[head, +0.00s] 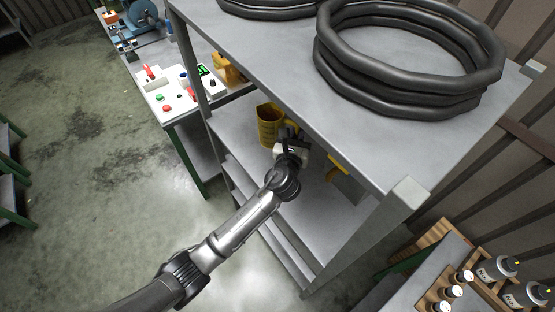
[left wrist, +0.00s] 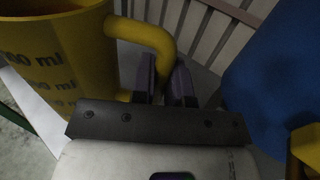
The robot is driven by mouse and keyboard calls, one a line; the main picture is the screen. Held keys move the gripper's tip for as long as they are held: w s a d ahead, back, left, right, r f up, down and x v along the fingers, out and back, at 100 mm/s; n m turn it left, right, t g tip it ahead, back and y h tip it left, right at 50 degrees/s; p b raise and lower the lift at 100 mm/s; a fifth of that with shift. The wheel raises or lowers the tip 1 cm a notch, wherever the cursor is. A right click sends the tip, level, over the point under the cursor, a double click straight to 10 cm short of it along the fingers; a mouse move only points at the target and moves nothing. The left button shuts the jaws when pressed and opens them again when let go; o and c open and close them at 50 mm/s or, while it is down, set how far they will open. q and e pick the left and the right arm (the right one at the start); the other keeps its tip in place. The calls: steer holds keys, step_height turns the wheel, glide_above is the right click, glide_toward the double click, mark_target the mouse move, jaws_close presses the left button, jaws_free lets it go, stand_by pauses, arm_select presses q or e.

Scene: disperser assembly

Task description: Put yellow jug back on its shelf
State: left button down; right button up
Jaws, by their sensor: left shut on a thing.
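The yellow jug (head: 268,124) stands upright on, or just above, the metal shelf (head: 236,128) below the top board; I cannot tell whether its base touches. In the left wrist view the jug (left wrist: 62,62) fills the left side, with dark "ml" markings and its handle (left wrist: 160,42) reaching toward my fingers. My left gripper (head: 287,137) reaches into the shelf from the front. In the wrist view its dark fingers (left wrist: 165,82) are closed around the lower part of the handle. My right gripper is not in view.
Coiled black hoses (head: 405,60) lie on the top board. A shelf post (head: 375,225) stands to the right of my arm. Another yellow item (head: 338,170) and a blue object (left wrist: 275,75) are right of the gripper. A workbench (head: 180,105) is at the left.

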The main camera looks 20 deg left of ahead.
arm_select(q)
steer(key=shift+m+h, duration=0.4)
steer(key=shift+h, duration=0.2)
steer(key=shift+w+d+f+b, duration=0.2)
steer(key=shift+f+b, duration=0.55)
steer(key=shift+f, duration=1.3)
steer(key=shift+w+d+f+b, duration=0.2)
steer(key=shift+f+b, duration=0.6)
steer(key=shift+f, duration=1.25)
steer(key=shift+w+d+f+b, duration=0.2)
steer(key=shift+f+b, duration=0.55)
steer(key=shift+f, duration=1.7)
steer(key=shift+r, duration=0.1)
steer(key=shift+f+b, duration=0.25)
steer(key=shift+b, duration=0.05)
steer(key=c, duration=1.1)
jaws_free()
